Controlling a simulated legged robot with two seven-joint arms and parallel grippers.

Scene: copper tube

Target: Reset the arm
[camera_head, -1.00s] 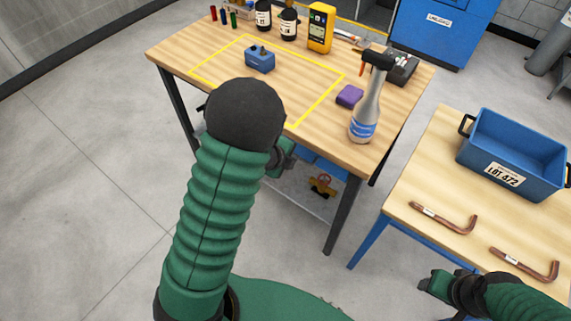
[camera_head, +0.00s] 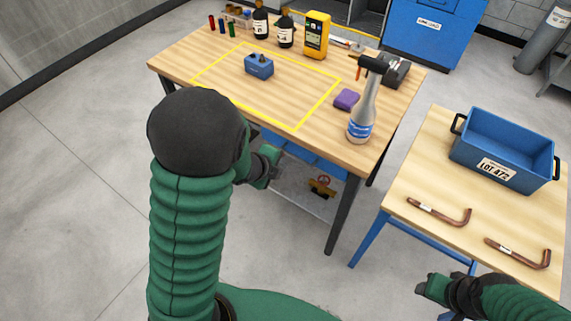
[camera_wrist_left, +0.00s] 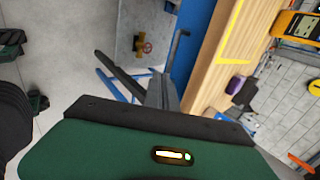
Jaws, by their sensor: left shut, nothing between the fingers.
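My left arm rises in front of the left workbench in the head view. Its gripper (camera_head: 268,166) is shut and empty, below the bench's front edge and apart from it. My right gripper (camera_head: 430,287) is low at the right, beside the side table's near edge; whether its fingers are open is unclear. Two bent copper tubes, one on the left (camera_head: 440,212) and one on the right (camera_head: 518,252), lie on the side table (camera_head: 420,180), clear of both grippers.
A blue bin (camera_head: 503,150) stands on the side table behind the tubes. The workbench (camera_head: 300,145) holds a spray bottle (camera_head: 361,115), purple sponge (camera_head: 346,99), blue box (camera_head: 259,66) and yellow meter (camera_head: 316,35). A shelf lies under it. The floor at left is clear.

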